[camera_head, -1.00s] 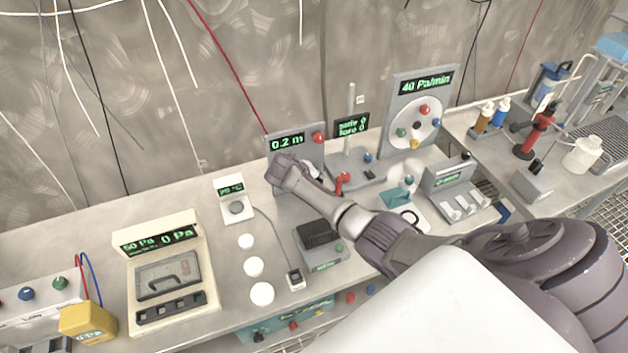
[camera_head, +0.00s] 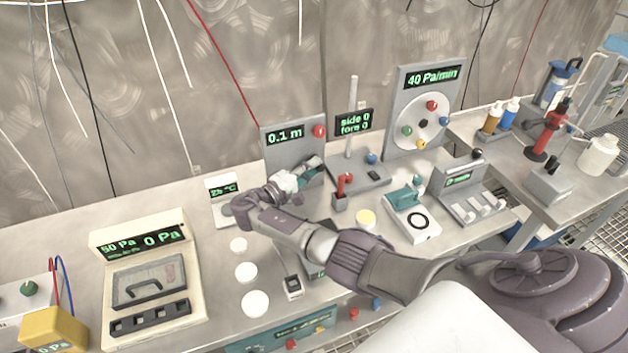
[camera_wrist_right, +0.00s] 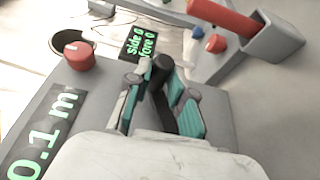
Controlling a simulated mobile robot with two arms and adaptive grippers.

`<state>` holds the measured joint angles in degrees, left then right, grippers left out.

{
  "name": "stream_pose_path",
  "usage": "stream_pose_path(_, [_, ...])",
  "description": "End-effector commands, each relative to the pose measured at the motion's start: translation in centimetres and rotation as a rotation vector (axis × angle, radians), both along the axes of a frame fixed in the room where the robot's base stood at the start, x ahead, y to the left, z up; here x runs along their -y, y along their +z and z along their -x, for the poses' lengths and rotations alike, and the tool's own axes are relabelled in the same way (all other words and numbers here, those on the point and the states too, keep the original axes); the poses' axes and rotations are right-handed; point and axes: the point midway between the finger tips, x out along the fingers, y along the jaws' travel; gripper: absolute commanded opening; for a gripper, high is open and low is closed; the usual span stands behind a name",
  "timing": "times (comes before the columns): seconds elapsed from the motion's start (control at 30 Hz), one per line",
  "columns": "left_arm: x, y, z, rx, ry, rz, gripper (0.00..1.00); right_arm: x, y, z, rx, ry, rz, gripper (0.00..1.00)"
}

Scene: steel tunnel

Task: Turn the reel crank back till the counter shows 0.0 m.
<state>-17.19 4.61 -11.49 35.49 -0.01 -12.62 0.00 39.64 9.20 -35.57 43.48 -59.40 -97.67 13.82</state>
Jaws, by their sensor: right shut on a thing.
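The reel unit is a grey upright panel (camera_head: 270,151) at the back of the bench. Its counter (camera_head: 284,135) reads 0.1 m, and a red knob (camera_head: 319,131) sits at its upper right. The counter (camera_wrist_right: 42,137) and red knob (camera_wrist_right: 79,55) also show in the right wrist view. My right gripper (camera_head: 311,171) is in front of the panel. In the right wrist view its teal-padded fingers (camera_wrist_right: 158,78) are closed around the black crank handle (camera_wrist_right: 165,82). The gripper and wrist hide most of the reel and crank. My left gripper is out of view.
Right of the reel stand a "side 0 / fore 0" display (camera_head: 353,122), a post (camera_head: 352,95) and a red handle in a grey holder (camera_head: 340,200). A dial panel (camera_head: 427,78) stands further right. A gauge box (camera_head: 150,270) and white discs (camera_head: 246,272) lie left and in front.

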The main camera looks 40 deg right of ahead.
Motion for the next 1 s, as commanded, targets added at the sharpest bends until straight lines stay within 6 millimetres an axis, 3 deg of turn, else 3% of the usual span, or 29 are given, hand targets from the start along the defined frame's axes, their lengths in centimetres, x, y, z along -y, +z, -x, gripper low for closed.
stream_pose_path(0.1, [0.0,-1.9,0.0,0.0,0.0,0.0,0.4,-0.2,-0.3,-0.1,-0.021,0.0,0.091,0.0])
stream_pose_path(0.4, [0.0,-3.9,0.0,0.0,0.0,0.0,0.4,-0.7,0.4,-0.2,-0.06,0.001,0.25,0.0])
stream_pose_path(1.0, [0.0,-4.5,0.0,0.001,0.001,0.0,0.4,-0.9,0.9,-0.3,-0.075,0.001,0.313,0.0])
